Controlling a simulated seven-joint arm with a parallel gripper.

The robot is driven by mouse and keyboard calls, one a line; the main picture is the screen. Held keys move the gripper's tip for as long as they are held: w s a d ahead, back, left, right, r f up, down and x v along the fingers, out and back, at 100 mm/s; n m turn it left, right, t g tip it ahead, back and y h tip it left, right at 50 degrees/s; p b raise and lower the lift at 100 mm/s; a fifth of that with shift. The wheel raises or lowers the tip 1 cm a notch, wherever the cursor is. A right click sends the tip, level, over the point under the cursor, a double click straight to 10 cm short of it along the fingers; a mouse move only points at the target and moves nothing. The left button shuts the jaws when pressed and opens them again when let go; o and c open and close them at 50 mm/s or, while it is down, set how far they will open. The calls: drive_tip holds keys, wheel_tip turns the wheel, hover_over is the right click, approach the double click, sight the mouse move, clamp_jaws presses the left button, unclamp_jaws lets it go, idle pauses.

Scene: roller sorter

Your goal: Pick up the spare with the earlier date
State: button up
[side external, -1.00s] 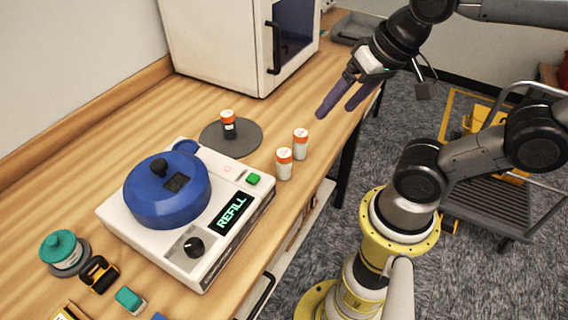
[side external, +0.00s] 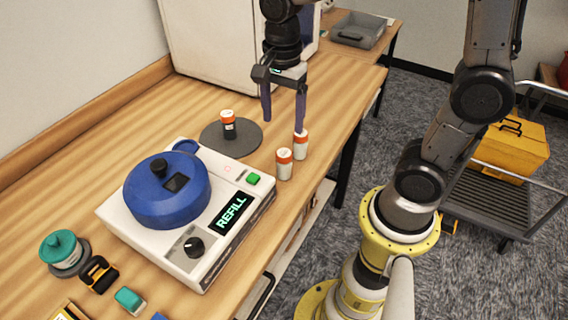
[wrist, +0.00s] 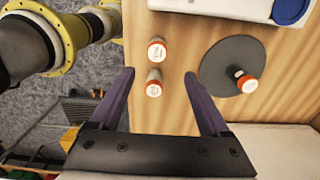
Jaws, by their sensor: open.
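Two white bottles with orange caps stand upright on the wooden table's right side: the nearer spare (side external: 284,164) and the farther spare (side external: 301,146). The wrist view shows them as one spare (wrist: 157,52) and, closer to my fingers, another spare (wrist: 154,84). Their caps carry print too small to read, so I cannot tell the dates. My gripper (side external: 284,121) is open and empty, pointing down above the table, with one finger overlapping the farther spare in the side view. In the wrist view my gripper (wrist: 159,74) has its fingertips on either side of the closer spare.
A white machine (side external: 150,242) with a blue drum and "REFILL" display stands at front left. A white cabinet (side external: 205,55) stands behind. Teal and black items lie at the lower left.

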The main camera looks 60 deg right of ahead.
sight(284, 152)
wheel_tip(284, 152, down, 5)
drive_tip(key=shift+f, duration=0.1)
drive_tip(key=f, duration=0.4)
drive_tip(key=shift+s+a+f, duration=0.25)
drive_tip(key=shift+s+a, duration=0.05)
drive_tip(key=shift+s, duration=0.05)
drive_tip(key=shift+f, duration=0.55)
clamp_jaws()
